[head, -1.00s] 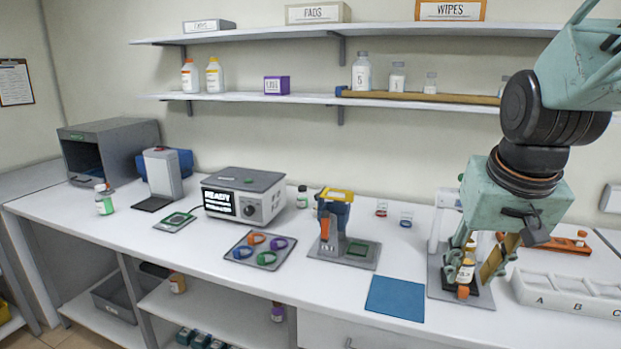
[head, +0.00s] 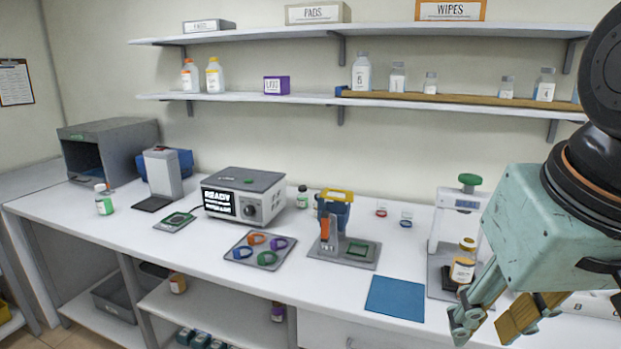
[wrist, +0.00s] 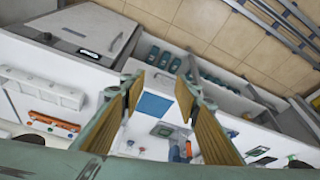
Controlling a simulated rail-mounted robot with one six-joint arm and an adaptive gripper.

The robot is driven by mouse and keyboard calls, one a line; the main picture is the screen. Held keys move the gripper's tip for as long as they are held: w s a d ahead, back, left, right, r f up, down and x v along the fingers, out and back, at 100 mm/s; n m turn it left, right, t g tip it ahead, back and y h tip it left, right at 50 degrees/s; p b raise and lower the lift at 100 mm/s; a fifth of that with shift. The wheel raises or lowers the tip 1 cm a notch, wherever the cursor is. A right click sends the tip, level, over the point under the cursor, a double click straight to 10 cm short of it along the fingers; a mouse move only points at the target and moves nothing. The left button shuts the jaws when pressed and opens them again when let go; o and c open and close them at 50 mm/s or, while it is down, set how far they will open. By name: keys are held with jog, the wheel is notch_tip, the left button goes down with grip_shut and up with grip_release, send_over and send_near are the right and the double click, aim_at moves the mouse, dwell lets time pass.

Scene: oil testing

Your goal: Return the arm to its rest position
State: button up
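My gripper (head: 489,322) is at the lower right of the head view, in front of the bench's right part. Its fingers, with wooden-looking pads, are apart. In the wrist view my gripper (wrist: 160,95) also shows open, with nothing between the pads but the bench and floor beyond. An amber bottle with an orange cap and white label (head: 463,262) stands upright on the device with a green knob (head: 468,184). The bottle is apart from the fingers, partly behind them in the picture.
A blue mat (head: 395,298) lies near the bench's front edge. A clamp stand (head: 340,245), a ring tray (head: 260,251) and a grey box reading READY (head: 243,194) stand further left. Shelves with bottles run along the wall. A white lettered rack is mostly hidden behind my gripper.

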jog(key=s+a, duration=0.1)
jog(key=s, duration=0.5)
jog(key=shift+s+a+n, duration=0.3)
jog(key=shift+s+a, duration=0.05)
